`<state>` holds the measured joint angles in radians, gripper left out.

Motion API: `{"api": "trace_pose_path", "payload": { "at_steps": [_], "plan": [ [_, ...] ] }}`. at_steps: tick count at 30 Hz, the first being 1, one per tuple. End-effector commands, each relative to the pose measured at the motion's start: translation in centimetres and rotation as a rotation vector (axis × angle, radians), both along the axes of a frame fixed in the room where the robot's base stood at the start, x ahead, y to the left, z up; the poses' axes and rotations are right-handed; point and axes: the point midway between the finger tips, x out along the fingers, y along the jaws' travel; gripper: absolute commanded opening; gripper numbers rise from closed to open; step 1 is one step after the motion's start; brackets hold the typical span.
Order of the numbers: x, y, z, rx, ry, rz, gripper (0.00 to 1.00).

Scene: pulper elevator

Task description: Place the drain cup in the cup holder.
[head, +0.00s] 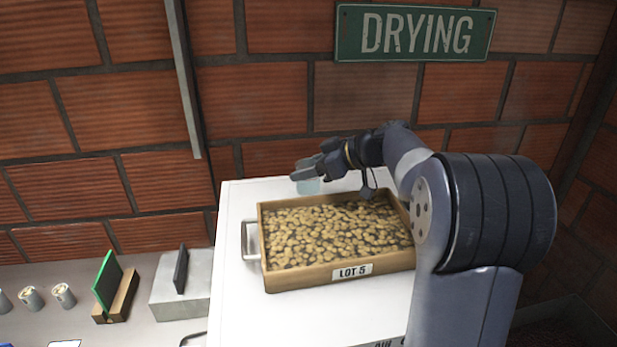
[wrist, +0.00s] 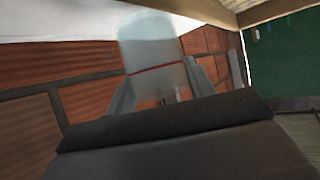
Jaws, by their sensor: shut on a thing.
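The drain cup (head: 308,187) is a pale, see-through cup, seen in the head view just behind the back left corner of the wooden tray. In the wrist view the cup (wrist: 155,50) is cloudy white with a thin red line around it. My gripper (head: 305,172) is shut on the cup, with a finger on either side of it; the gripper (wrist: 160,85) also shows in the wrist view. I cannot tell from these views whether the cup touches the white surface. I cannot make out a cup holder in either view.
The wooden tray (head: 345,279) marked LOT 5, full of beans, lies on a white cabinet top (head: 240,300). A brick wall (head: 290,90) stands close behind. At the lower left are a green board (head: 107,279) in a wooden stand, a grey block (head: 163,298) and several small cups (head: 63,295).

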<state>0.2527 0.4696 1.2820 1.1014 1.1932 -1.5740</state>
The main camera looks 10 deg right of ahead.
Motion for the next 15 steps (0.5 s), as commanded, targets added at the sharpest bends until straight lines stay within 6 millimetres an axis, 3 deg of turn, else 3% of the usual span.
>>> {"api": "trace_pose_path", "payload": {
  "at_steps": [6,15],
  "plan": [
    [0.0,0.0,-2.5,0.001,0.001,-0.001,0.28],
    [0.0,0.0,-2.7,0.000,0.000,0.000,0.28]
  ]
}}
